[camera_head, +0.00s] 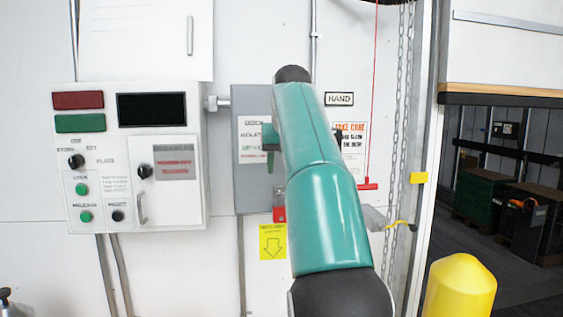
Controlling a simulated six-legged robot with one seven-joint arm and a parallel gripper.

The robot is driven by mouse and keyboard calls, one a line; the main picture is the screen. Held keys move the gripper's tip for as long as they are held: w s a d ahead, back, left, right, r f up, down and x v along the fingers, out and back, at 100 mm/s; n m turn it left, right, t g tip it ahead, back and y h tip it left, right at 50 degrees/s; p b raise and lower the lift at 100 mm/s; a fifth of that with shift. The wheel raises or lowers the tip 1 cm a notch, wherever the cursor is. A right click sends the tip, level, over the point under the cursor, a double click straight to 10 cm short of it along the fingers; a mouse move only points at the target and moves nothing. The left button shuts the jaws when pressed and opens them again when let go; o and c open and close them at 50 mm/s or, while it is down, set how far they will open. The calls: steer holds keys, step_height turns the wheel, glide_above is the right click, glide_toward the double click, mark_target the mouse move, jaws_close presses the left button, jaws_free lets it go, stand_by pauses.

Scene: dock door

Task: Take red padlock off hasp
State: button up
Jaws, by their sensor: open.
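The red padlock (279,214) hangs at the lower edge of the grey isolator box (254,190), in the middle of the view. Its upper part looks grey, and its right side is hidden behind my teal arm. The hasp is not clear at this size. A green handle (270,160) shows on the box above the padlock, also partly covered by my arm. My arm rises in front of the box, and my gripper is not visible, so its distance from the padlock cannot be told.
A white control panel (130,200) with buttons stands left of the box. A yellow label (272,242) is below the padlock. A red pull cord handle (368,185), a hanging chain (397,130) and a grey block (375,218) are to the right. A yellow bollard (459,288) stands front right.

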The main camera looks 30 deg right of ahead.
mark_target(281, 193)
steer(key=x, duration=1.3)
steer(key=shift+s+f, duration=0.15)
steer(key=c, duration=0.7)
steer(key=shift+o, duration=0.2)
steer(key=shift+r, duration=0.75)
steer(key=shift+s, duration=0.1)
steer(key=s+a, duration=0.6)
steer(key=s, duration=0.6)
steer(key=shift+s, duration=0.25)
stand_by(1.0)
